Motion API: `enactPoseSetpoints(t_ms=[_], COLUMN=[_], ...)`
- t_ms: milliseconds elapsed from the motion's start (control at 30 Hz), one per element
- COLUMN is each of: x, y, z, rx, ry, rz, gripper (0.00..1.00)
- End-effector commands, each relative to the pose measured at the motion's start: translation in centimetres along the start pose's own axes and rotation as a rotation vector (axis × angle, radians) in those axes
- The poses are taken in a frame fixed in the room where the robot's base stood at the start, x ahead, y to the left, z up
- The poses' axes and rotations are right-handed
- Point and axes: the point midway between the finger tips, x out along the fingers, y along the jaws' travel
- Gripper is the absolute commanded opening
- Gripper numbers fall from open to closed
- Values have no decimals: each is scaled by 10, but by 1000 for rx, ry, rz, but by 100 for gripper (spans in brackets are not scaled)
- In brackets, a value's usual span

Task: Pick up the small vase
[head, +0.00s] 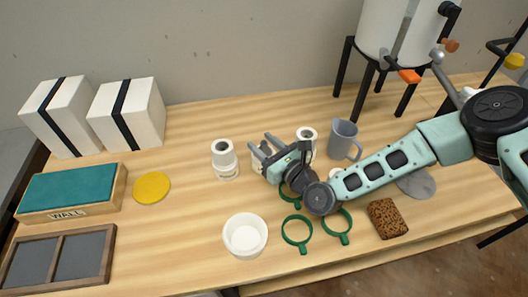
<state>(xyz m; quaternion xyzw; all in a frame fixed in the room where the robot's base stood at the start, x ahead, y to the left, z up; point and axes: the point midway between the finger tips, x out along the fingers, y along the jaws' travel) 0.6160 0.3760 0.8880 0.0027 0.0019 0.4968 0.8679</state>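Two small white vessels with dark round mouths stand upright on the table, and I cannot tell which is the small vase. One white vessel (225,161) stands in full view just left of my gripper. The other white vessel (308,136) is behind my gripper, with its lower part partly hidden. My gripper (262,142) is open, its two grey fingers apart and pointing to the back left. A pale shape shows beside and under the fingers, mostly hidden; I cannot tell what it is. No grasp on either vessel shows.
A grey mug (344,140) stands right of the gripper. A white bowl (245,236), green ring tools (297,231) and a brown sponge (387,218) lie nearer. A yellow disc (151,188), white boxes (128,111) and a teal-topped box (74,192) are left. A large white container (398,28) stands behind.

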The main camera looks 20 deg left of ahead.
Motion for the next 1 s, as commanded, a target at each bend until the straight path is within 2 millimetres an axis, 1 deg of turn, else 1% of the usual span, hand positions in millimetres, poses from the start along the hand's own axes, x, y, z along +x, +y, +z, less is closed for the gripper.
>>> enactPoseSetpoints(t_ms=[33,67,100,133,433,567,667,900,1000], x=[0,0,0,0,0,0,0,0,0], y=[0,0,0,0,0,-1,-1,0,0], z=[0,0,0,0,1,10,27,73,88], rx=[0,0,0,0,-1,-2,-1,-2,-2], ry=[0,0,0,0,-1,-3,-4,-3,-3], rz=[0,0,0,0,0,-1,0,1,-1], gripper=[31,23,11,4,4,4,4,4,4])
